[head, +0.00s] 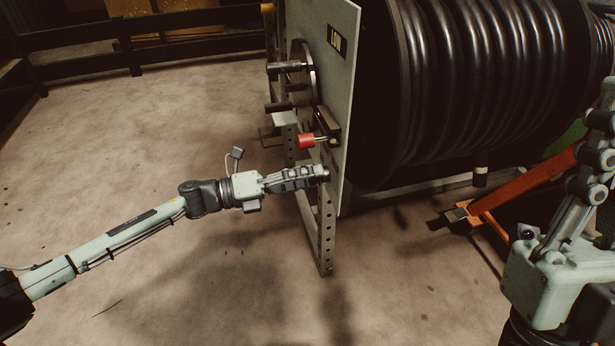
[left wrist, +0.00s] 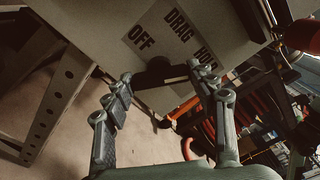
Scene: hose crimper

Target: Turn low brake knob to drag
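The low brake knob (left wrist: 158,66) is a dark round piece on the grey panel, below the printed words OFF, DRAG and HOLD in the left wrist view. Contact on the right side is unclear. In the head view my left gripper (head: 322,174) is at the panel's lower face, hiding the knob. My right gripper (head: 603,125) is partly cut off at the right edge.
The upright panel (head: 345,110) carries a LOW label, and a red-tipped handle (head: 306,141) sits just above my left gripper. A crank wheel (head: 300,75) is higher up. A perforated leg (head: 326,235) stands below. A hose reel (head: 470,80) and orange frame (head: 520,185) are right. Floor at left is clear.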

